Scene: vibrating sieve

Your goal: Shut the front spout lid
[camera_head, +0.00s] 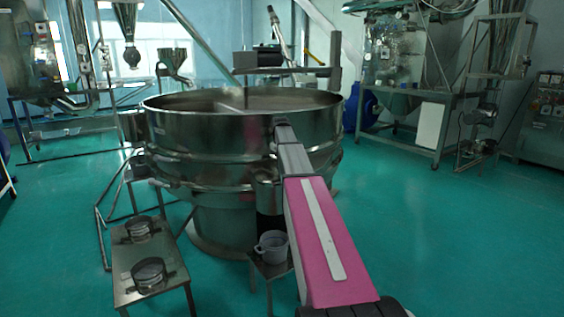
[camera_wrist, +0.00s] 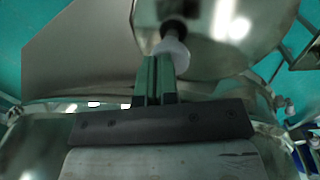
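The large round steel sieve (camera_head: 225,125) stands in the middle of the head view. My arm reaches to its front right side and hides my gripper and the front spout there. In the wrist view, my gripper (camera_wrist: 157,62) has two green fingers close together with a thin dark gap. A white knob on a black stem (camera_wrist: 172,52) is at the fingertips, slightly right of the gap, not clearly between them. The stem joins a shiny rounded steel surface (camera_wrist: 215,25), which looks like the spout lid. How far the lid is open cannot be told.
A grey pot (camera_head: 272,246) stands on a small stand below the sieve's front. A low metal table (camera_head: 128,262) with two small round items is at the left. Machines (camera_head: 400,60) stand behind. The green floor at right is clear.

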